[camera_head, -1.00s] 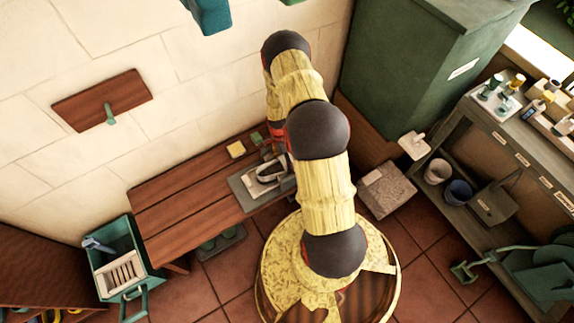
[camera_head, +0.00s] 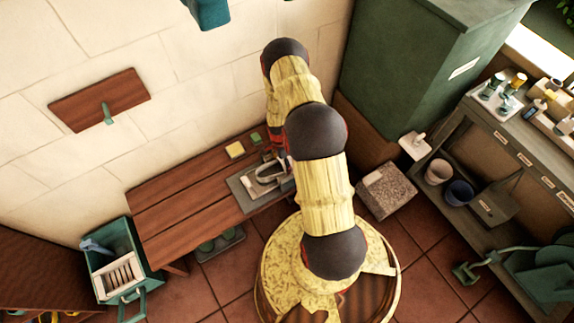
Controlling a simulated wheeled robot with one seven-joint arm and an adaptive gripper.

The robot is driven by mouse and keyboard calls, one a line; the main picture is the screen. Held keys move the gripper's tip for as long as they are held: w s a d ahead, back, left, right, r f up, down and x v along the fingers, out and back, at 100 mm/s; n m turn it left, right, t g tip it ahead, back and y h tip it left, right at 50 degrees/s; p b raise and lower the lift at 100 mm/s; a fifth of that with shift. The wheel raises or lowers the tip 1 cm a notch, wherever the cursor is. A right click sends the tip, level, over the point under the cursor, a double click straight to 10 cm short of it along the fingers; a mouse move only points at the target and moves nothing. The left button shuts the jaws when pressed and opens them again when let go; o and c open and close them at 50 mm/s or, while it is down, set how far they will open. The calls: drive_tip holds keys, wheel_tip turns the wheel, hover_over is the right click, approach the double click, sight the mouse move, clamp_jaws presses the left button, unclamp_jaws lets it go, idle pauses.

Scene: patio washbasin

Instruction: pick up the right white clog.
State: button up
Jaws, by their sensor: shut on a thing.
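The white clogs (camera_head: 264,182) are small pale shapes over a grey mat (camera_head: 243,194) at the right end of the wooden bench. They overlap in this view, and my arm hides part of the right one. My gripper (camera_head: 274,168) is low over the mat, mostly behind my arm, and is shut on the right white clog (camera_head: 271,173). I cannot tell whether that clog is clear of the mat.
A yellow sponge (camera_head: 235,149) and a green block (camera_head: 255,137) lie at the bench's back edge. A teal crate (camera_head: 122,265) stands left of the bench. A green cabinet (camera_head: 420,75) and a grey shelf (camera_head: 520,135) stand at right. The bench's left half is clear.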

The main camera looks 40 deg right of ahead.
sight(280, 162)
drive_tip(key=shift+c, duration=1.3)
wheel_tip(280, 162, up, 9)
drive_tip(key=p, duration=0.3)
drive_tip(key=shift+r, duration=0.4)
drive_tip(key=shift+w+a+r+t+b, duration=0.35)
drive_tip(key=shift+a+t+b, duration=0.15)
drive_tip(key=shift+t+b, duration=0.4)
drive_tip(key=shift+n, duration=0.3)
drive_tip(key=shift+f+b, duration=3.6)
drive_tip(key=shift+f, duration=1.8)
drive_tip(key=o, duration=1.5)
